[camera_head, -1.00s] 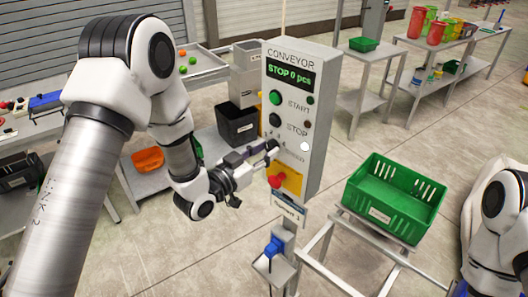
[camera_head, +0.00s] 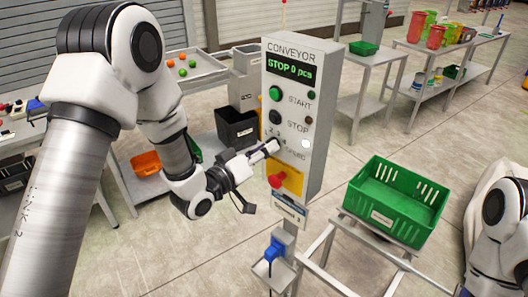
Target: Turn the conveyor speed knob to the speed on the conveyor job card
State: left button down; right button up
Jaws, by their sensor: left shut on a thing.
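The grey conveyor control box (camera_head: 322,125) stands upright near the middle, with a green display (camera_head: 290,68) reading "STOP 0 pcs". My left gripper (camera_head: 271,148) reaches in from the left, its fingers shut at the speed dial area below the STOP button. The speed knob is largely hidden by the fingertips; digits of its scale show just above them, too small to read surely. A small white label (camera_head: 289,217) hangs under the box; its text is hard to read, and I cannot make out a job card with a speed. My right gripper is out of view.
A green START button (camera_head: 275,93) and a black STOP button (camera_head: 276,117) sit above the fingers. A red emergency button (camera_head: 278,181) on a yellow plate (camera_head: 292,183) is just below. A green crate (camera_head: 395,200) rests on a frame at the right.

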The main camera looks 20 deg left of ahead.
pick_arm(q)
jog(key=shift+n, duration=0.4)
jog(key=c, duration=0.8)
grip_release()
jog(key=v, duration=0.7)
jog(key=shift+s+a, duration=0.15)
jog(key=shift+s, duration=0.05)
